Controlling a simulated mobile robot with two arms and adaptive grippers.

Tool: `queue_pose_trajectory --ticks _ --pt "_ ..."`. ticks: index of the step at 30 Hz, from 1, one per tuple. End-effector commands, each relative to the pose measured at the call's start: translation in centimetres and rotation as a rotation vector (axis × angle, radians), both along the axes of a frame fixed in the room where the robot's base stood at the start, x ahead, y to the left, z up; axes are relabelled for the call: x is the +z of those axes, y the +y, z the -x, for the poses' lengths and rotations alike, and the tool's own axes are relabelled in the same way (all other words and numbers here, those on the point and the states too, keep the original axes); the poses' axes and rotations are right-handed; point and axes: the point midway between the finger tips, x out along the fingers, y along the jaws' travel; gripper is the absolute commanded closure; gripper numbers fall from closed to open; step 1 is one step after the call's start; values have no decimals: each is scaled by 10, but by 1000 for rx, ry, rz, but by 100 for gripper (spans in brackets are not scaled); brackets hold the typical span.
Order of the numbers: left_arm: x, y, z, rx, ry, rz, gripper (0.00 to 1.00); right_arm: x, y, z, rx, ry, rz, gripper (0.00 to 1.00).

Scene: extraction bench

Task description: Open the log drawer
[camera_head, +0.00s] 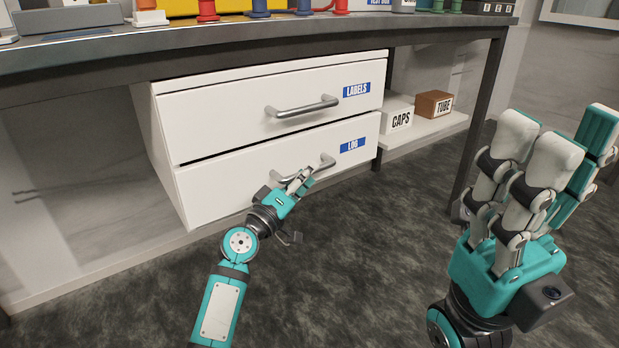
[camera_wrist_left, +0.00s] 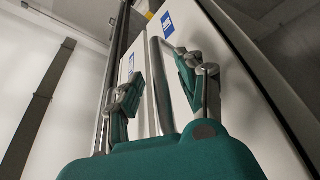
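The log drawer (camera_head: 232,195) is the lower white drawer, with a blue LOG label (camera_head: 352,145) and a grey bar handle (camera_head: 327,161). Its front looks closed. In the left wrist view, the handle bar (camera_wrist_left: 160,85) lies between the spread fingers of my left gripper (camera_wrist_left: 158,88). The fingers look open around it; I cannot tell whether either touches it. My right gripper (camera_head: 563,135) points up at the right, open and empty, away from the drawers.
The labels drawer (camera_head: 225,112) sits closed directly above, with its own handle (camera_head: 302,107). The bench top (camera_head: 200,44) overhangs both drawers. A bench leg (camera_head: 481,115) stands to the right. A caps box (camera_head: 397,115) and a tube box (camera_head: 433,104) sit on a low shelf. The floor in front is clear.

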Motion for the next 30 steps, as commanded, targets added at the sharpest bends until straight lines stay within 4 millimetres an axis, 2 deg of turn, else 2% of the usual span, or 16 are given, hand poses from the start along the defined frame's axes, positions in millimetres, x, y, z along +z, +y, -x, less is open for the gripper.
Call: queue_pose_trajectory --ticks 6,14,23,30 --pt "3 -9 -13 0 0 0 62 2 0 3 -1 -17 1 60" --pt "4 -9 -13 0 -1 -1 62 2 1 3 -1 -17 2 60" --pt "3 -9 -13 0 -1 -1 100 2 1 3 -1 -17 2 60" --pt "3 -9 -13 0 1 -2 100 2 1 3 0 -17 1 60"
